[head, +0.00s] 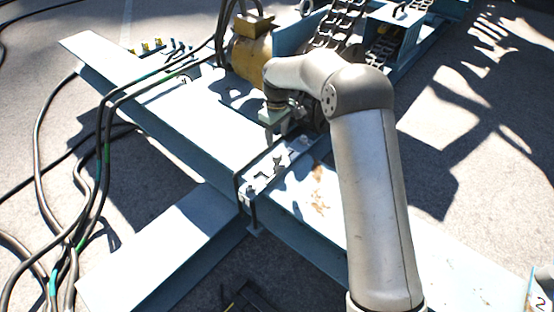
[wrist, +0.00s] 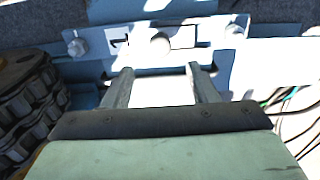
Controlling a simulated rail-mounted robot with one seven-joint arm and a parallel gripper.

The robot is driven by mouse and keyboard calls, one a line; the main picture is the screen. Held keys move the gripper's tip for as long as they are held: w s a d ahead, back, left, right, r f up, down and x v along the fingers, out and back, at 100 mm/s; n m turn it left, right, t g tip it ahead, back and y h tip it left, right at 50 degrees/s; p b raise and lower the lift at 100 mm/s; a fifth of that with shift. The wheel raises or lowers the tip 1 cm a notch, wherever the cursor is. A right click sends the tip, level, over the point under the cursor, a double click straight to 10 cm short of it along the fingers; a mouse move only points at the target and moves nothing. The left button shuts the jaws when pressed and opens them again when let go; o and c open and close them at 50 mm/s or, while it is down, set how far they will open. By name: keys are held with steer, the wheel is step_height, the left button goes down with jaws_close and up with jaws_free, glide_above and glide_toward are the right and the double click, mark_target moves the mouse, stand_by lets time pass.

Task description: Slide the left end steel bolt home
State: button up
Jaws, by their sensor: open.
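In the wrist view, a round grey steel knob (wrist: 160,44), seemingly the end of the bolt, sits in the middle of a pale plate (wrist: 196,36) beside a dark "1" mark. My gripper (wrist: 158,70) is open, its two fingers pointing toward the plate. The knob appears just beyond the fingertips, roughly midway between them. Nothing is held between the fingers. In the head view my gripper (head: 276,115) is above the blue steel frame; my arm hides the knob and much of the fingers.
Hex bolt heads (wrist: 76,47) flank the plate. A heavy chain (wrist: 28,105) is close at the left in the wrist view. A yellow motor (head: 250,52) stands behind my gripper in the head view. Black cables (head: 100,170) drape over the blue beam (head: 160,115) at left.

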mark_target(277, 154)
step_height(277, 154, down, 11)
steer(key=shift+r+b, duration=0.1)
steer(key=shift+b, duration=0.9)
jaws_close()
steer(key=s+a, duration=0.2)
steer(key=s, duration=0.1)
steer(key=shift+s+a+r+p, duration=0.1)
steer(key=shift+s+a+p, duration=0.15)
steer(key=shift+a+p, duration=0.15)
steer(key=shift+s+a, duration=0.35)
steer(key=shift+s, duration=0.1)
